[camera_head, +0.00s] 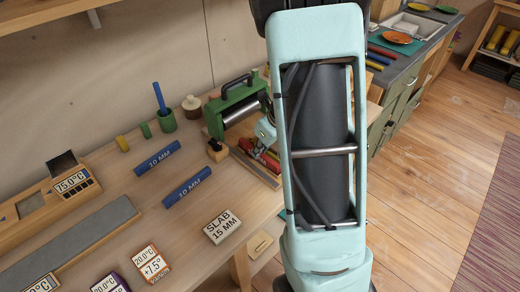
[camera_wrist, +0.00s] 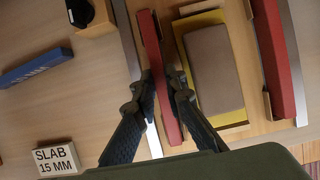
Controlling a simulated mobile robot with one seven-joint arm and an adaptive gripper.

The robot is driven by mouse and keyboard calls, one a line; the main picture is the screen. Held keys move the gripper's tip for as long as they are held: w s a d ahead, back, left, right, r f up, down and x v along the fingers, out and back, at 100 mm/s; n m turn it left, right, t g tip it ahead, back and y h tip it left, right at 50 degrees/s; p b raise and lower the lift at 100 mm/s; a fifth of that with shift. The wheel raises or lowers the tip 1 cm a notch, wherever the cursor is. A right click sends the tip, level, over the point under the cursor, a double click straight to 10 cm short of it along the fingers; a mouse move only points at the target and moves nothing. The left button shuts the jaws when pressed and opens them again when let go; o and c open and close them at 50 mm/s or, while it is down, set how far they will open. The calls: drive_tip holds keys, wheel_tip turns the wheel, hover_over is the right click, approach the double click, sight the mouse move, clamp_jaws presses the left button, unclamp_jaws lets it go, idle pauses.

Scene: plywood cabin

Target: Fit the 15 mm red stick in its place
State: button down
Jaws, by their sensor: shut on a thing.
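My gripper (camera_wrist: 166,92) is shut on a red stick (camera_wrist: 150,38), with one dark finger on each side of it. The stick lies lengthwise along the left side of a wooden board (camera_wrist: 183,12), beside a metal strip (camera_wrist: 129,42). I cannot tell whether it rests on the board or hangs just above it. A second red stick (camera_wrist: 276,62) lies along the board's right side. A grey-brown slab (camera_wrist: 212,68) on a yellow sheet (camera_wrist: 192,22) sits between the two sticks. In the head view my gripper (camera_head: 266,150) is low over the board, partly hidden by my arm.
A green roller machine (camera_head: 236,109) stands just behind the board. Blue 10 mm sticks (camera_head: 187,187) and a slab marked 15 mm (camera_head: 222,226) lie to the left. A blue stick stands in a green cup (camera_head: 166,121). Bare tabletop lies between them.

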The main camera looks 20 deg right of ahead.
drive_tip(key=shift+f, duration=0.25)
idle(0.3)
drive_tip(key=c, duration=2.3)
unclamp_jaws()
drive_tip(key=shift+c, duration=0.2)
drive_tip(key=o, duration=0.6)
drive_tip(key=shift+o, duration=0.4)
drive_tip(key=o, duration=0.4)
drive_tip(key=shift+o, duration=0.2)
drive_tip(key=shift+r, duration=0.15)
